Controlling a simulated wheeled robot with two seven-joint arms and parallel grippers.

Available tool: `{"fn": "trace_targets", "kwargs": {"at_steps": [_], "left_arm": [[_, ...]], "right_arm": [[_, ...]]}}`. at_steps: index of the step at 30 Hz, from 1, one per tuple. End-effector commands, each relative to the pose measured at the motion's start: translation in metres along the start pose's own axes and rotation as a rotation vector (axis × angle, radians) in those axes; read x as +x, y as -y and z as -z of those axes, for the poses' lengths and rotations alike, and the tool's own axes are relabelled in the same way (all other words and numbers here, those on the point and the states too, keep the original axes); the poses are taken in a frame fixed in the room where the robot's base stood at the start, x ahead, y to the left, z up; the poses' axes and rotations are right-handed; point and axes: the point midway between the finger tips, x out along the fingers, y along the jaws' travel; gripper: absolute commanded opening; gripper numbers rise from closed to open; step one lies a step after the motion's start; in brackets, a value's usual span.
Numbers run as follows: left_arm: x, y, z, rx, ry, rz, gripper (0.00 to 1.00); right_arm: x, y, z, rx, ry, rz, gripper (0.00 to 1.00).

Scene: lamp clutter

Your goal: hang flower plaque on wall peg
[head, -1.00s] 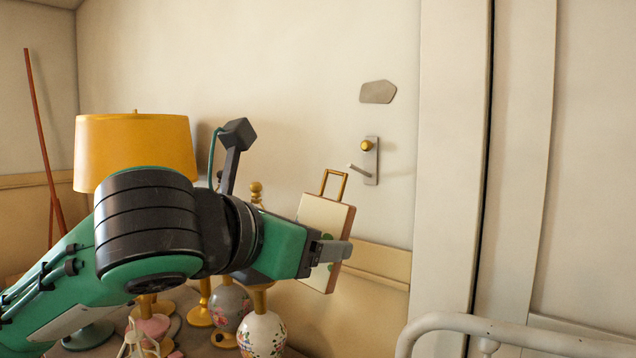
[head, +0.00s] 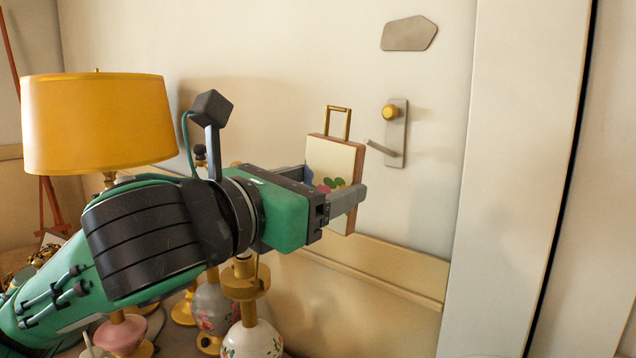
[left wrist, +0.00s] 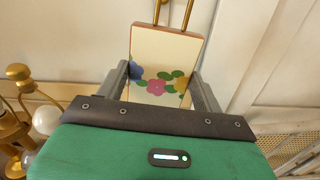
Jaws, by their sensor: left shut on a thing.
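The flower plaque (head: 332,165) is a cream block with wooden edges, painted flowers and a brass loop handle (head: 338,122) on top. It is upright, slightly tilted. My left gripper (head: 334,192) is shut on its sides; the left wrist view shows the plaque (left wrist: 160,58) between both fingers. The wall peg (head: 395,129) is a grey metal plate with a round brass knob (head: 391,112) and a slim lever jutting left below. My right gripper is not in view.
A grey angular plate (head: 409,33) is on the wall above the peg. A yellow-shaded lamp (head: 97,122) and several lamp bases, including a flowered white one (head: 252,338), crowd the lower left. A wooden rail (head: 390,270) runs along the wall below.

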Motion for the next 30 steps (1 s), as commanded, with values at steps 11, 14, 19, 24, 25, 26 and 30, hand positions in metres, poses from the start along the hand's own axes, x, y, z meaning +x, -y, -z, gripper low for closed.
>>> {"fn": "trace_targets", "kwargs": {"at_steps": [11, 14, 19, 24, 25, 26, 30], "left_arm": [[0.013, 0.0, 0.004, -0.001, 0.003, -0.004, 0.43], [0.02, 0.001, 0.007, -0.001, 0.004, -0.005, 0.43], [0.031, 0.002, 0.011, -0.001, 0.004, -0.003, 0.43], [0.041, 0.001, 0.015, -0.001, 0.003, -0.005, 0.43], [0.043, 0.002, 0.015, -0.001, 0.003, -0.004, 0.43], [0.044, 0.002, 0.015, -0.001, 0.004, -0.004, 0.43], [0.049, 0.002, 0.017, -0.001, 0.004, -0.004, 0.43]], "right_arm": [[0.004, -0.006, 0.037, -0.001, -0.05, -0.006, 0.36], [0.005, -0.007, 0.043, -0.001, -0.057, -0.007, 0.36], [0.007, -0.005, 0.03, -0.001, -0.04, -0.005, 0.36], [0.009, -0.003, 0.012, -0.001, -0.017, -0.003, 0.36], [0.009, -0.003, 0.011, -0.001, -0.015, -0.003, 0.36], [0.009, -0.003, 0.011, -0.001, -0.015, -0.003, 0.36], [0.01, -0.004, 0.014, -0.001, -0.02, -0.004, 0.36]]}}
